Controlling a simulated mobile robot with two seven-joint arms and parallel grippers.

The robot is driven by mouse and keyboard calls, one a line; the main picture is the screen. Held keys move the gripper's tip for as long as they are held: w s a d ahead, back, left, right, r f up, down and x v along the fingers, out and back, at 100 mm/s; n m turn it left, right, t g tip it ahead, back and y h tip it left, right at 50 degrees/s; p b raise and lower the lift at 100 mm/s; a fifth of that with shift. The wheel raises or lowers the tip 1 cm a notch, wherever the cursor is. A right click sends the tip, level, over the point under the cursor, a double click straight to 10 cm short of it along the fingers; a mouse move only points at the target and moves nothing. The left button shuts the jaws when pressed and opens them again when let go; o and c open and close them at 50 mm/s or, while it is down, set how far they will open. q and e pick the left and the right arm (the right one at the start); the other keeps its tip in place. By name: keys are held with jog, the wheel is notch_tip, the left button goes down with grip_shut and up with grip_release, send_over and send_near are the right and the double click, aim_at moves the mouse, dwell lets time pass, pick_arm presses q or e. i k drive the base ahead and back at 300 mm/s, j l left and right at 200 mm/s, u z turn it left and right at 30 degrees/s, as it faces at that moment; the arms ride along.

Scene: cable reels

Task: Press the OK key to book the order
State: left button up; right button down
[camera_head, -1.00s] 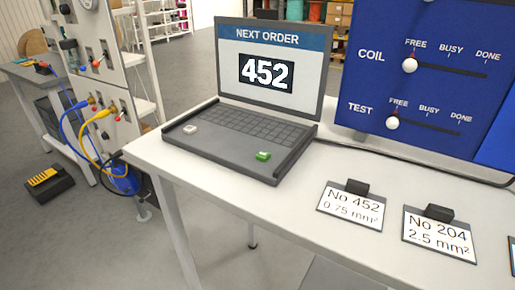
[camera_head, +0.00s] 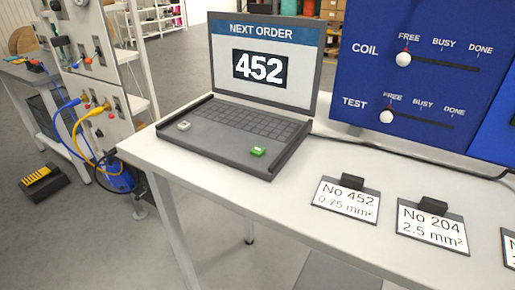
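A laptop-like order terminal (camera_head: 222,135) stands open on the white table. Its screen (camera_head: 262,68) reads "NEXT ORDER" and "452". A green key (camera_head: 258,151) sits at the front right of its keyboard deck, and a white key (camera_head: 184,126) sits at the front left. Any lettering on the keys is too small to read, so I cannot tell which is marked OK. Neither of my grippers is in view.
Cards marked "No 452" (camera_head: 346,199) and "No 204" (camera_head: 432,227) lie on the table (camera_head: 290,200) with dark clips. A blue COIL/TEST slider panel (camera_head: 420,85) stands behind. A panel with blue and yellow cables (camera_head: 90,114) is at left. The table before the terminal is clear.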

aim_at(259, 151)
jog(key=i+j, duration=0.1)
jog(key=j, duration=0.95)
jog(key=i+j, duration=0.15)
jog(key=j, duration=0.4)
jog(key=i+j, duration=0.1)
jog(key=j, duration=0.4)
jog(key=z, duration=1.35)
